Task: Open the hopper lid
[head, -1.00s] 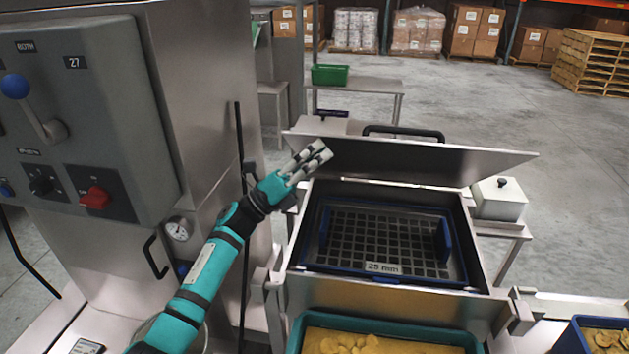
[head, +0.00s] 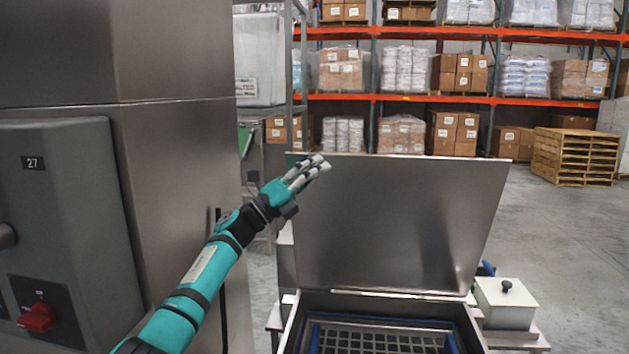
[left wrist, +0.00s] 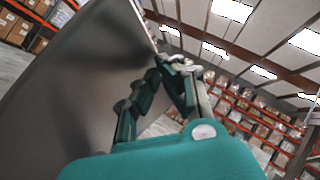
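The hopper lid (head: 400,225) is a flat steel panel. In the head view it stands raised, nearly upright, at the back of the hopper (head: 295,325), whose top is open above a dark grid (head: 380,341). My left gripper (head: 318,165) is by the lid's upper left corner, its fingertips overlapping the corner in view. In the left wrist view the lid (left wrist: 85,85) fills the left side, and the fingers (left wrist: 172,64) come together beside its edge, with nothing seen between them. I cannot tell if they touch the lid. My right gripper is not in view.
A grey control box (head: 75,220) with a red switch (head: 37,318) stands close on the left, beside my arm. A white lidded box (head: 506,305) sits right of the hopper. Floor is clear farther back, before racks and stacked pallets (head: 573,157).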

